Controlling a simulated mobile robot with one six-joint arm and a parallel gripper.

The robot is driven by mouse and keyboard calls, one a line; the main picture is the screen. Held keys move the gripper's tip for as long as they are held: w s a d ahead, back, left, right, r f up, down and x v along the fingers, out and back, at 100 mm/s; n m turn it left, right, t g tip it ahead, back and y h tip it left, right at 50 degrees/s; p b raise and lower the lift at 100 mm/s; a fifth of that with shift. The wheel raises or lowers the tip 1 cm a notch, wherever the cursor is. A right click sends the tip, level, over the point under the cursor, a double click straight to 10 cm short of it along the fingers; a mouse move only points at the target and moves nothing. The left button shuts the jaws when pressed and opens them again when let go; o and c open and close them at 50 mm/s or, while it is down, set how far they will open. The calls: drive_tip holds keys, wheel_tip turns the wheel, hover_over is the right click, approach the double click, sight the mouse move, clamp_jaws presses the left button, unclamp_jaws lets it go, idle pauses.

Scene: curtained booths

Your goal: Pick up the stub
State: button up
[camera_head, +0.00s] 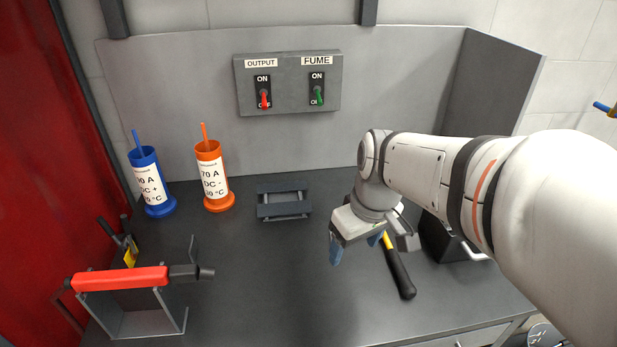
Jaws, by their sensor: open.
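I cannot make out a stub for certain on the table. My gripper (356,247) hangs over the middle right of the dark table (260,270), its blue fingers apart with nothing seen between them. It hides part of the tabletop behind it. A dark metal fixture (284,188) with two bars lies left of my gripper and apart from it. A red-handled tool (120,279) with a grey end rests across a metal stand (150,320) at the front left.
A blue canister (150,182) and an orange canister (213,175), each with a rod upright in it, stand at the back left. A black-handled tool (401,275) lies beside my gripper. A switch panel (288,84) is on the back wall. The front middle is clear.

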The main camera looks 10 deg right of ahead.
drive_tip(key=o, duration=0.4)
drive_tip(key=w+f+n, duration=0.1)
drive_tip(key=w+n, duration=0.1)
drive_tip(key=w+d+f+n+y+b, duration=0.1)
drive_tip(key=w+n, duration=0.1)
drive_tip(key=w, duration=0.1)
drive_tip(key=w+f+n+y+b, duration=0.1)
drive_tip(key=w+n, duration=0.1)
drive_tip(key=w, duration=0.1)
drive_tip(key=shift+w+d+f+g, duration=0.15)
drive_tip(key=shift+w+d+g, duration=0.1)
drive_tip(key=shift+d+g, duration=0.15)
drive_tip(key=shift+o, duration=0.5)
drive_tip(key=w+d+f+n+y+b, duration=0.1)
drive_tip(key=w+d+f+n+b, duration=0.1)
drive_tip(key=w+n, duration=0.4)
drive_tip(key=shift+w+d+f+y, duration=0.2)
drive_tip(key=shift+w+f+y, duration=0.1)
drive_tip(key=shift+w+f, duration=0.4)
drive_tip(key=shift+a+f, duration=0.1)
drive_tip(key=shift+f, duration=0.25)
drive_tip(key=shift+n, duration=0.3)
drive_tip(key=x, duration=0.6)
drive_tip(key=shift+s+a, duration=0.35)
drive_tip(key=shift+a+f, duration=0.15)
drive_tip(key=shift+f, duration=0.3)
drive_tip(key=shift+f+b, duration=0.1)
drive_tip(key=shift+b, duration=0.2)
drive_tip(key=shift+c, duration=0.4)
